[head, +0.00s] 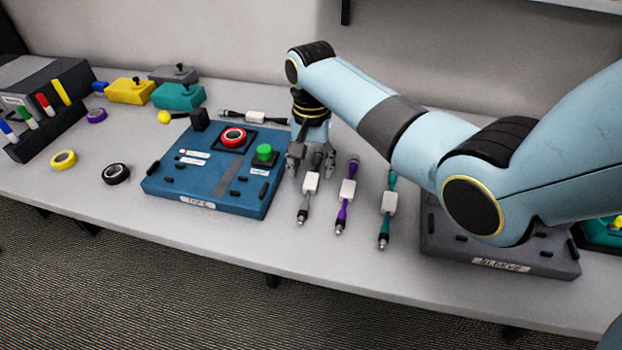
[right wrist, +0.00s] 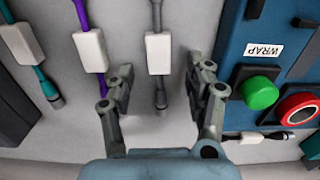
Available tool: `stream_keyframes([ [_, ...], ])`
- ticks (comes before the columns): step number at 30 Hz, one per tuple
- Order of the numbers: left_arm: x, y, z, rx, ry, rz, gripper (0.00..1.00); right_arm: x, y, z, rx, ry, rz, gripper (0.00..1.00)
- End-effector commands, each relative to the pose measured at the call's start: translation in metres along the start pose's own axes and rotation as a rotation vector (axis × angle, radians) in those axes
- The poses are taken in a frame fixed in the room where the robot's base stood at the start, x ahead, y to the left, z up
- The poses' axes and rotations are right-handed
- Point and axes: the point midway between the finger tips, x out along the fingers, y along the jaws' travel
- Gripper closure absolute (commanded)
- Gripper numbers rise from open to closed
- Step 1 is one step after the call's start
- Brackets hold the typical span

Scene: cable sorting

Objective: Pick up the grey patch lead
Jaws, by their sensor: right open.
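The grey patch lead (head: 302,214) lies on the table with a white label block on it, just right of the blue box. My right gripper (head: 306,168) points down over the lead's far part. In the right wrist view my right gripper (right wrist: 160,72) is open, and the grey patch lead (right wrist: 158,92) runs between its spread fingers without visible contact. Its white block sits near the fingertips. My left gripper is not in view.
A purple lead (head: 341,213) and a teal lead (head: 385,229) lie to the right. A black lead (head: 278,118) lies behind the blue box (head: 168,182). A grey box (head: 440,236) stands right. Tape rolls and small coloured boxes are left.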

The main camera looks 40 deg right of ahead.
Motion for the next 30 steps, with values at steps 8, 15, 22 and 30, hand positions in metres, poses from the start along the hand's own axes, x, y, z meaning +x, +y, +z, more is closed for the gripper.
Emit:
stream_keyframes([
  [8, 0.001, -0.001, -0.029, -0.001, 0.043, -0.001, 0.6, 0.03, 0.0, 0.003, 0.0, 0.0, 0.0, 0.46],
  [15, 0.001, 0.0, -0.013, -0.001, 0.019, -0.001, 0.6, 0.03, 0.0, 0.002, -0.001, 0.0, 0.0, 0.53],
  [22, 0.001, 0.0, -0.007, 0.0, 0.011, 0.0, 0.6, 0.029, 0.001, 0.002, -0.001, 0.0, 0.0, 0.83],
  [30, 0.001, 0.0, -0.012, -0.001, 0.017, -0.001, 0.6, 0.029, 0.001, 0.002, -0.001, 0.0, 0.0, 1.0],
])
